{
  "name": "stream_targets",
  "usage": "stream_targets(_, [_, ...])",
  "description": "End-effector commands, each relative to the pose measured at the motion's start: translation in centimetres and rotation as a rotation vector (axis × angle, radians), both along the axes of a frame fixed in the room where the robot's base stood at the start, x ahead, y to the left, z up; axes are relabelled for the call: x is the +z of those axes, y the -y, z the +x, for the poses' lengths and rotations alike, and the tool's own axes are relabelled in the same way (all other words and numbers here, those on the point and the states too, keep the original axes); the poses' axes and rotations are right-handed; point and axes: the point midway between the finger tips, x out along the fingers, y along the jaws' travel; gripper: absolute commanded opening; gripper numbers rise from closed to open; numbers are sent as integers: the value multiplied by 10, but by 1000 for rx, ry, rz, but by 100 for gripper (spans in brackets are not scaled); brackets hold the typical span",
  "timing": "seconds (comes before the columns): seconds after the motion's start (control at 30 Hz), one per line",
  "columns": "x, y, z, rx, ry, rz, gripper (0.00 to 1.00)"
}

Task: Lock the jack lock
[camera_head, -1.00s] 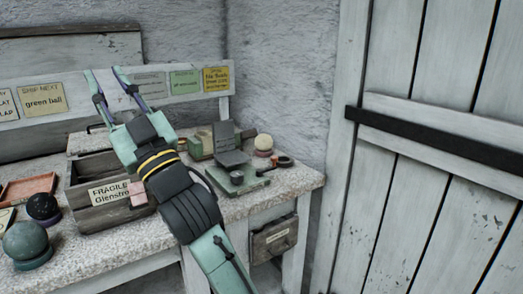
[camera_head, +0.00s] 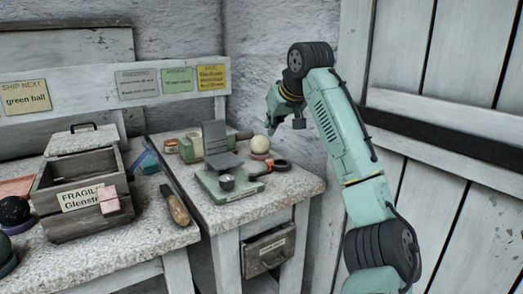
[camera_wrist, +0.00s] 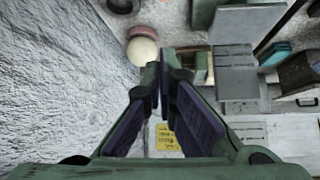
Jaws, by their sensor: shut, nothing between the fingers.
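What seems to be the jack stands on the right-hand table in the head view: a green base (camera_head: 236,190) with a grey plate and an upright grey panel (camera_head: 215,137). I cannot tell which part is the lock. Grey plates (camera_wrist: 235,75) also show in the wrist view. My gripper (camera_wrist: 160,72) is shut and empty, its tips close together. In the head view it hangs above and right of the jack, apart from it.
A pale ball (camera_head: 260,145) on a pinkish ring stands behind the jack; it also shows near my fingertips in the wrist view (camera_wrist: 142,52). An orange-and-black ring (camera_head: 281,165) lies nearby. A wooden-handled tool (camera_head: 175,205) and crate (camera_head: 90,226) are left. The wall and door are close right.

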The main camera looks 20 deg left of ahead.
Motion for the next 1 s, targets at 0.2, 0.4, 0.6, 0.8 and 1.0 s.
stream_targets(0.2, [0,0,0,1,-1,1,0])
stream_targets(0.4, [-6,-4,3,1,-1,0,0])
stream_targets(0.6, [-30,-20,19,1,-3,-1,0])
stream_targets(0.8, [-62,-40,41,2,-3,0,0])
stream_targets(1.0, [-77,-35,38,2,5,1,0])
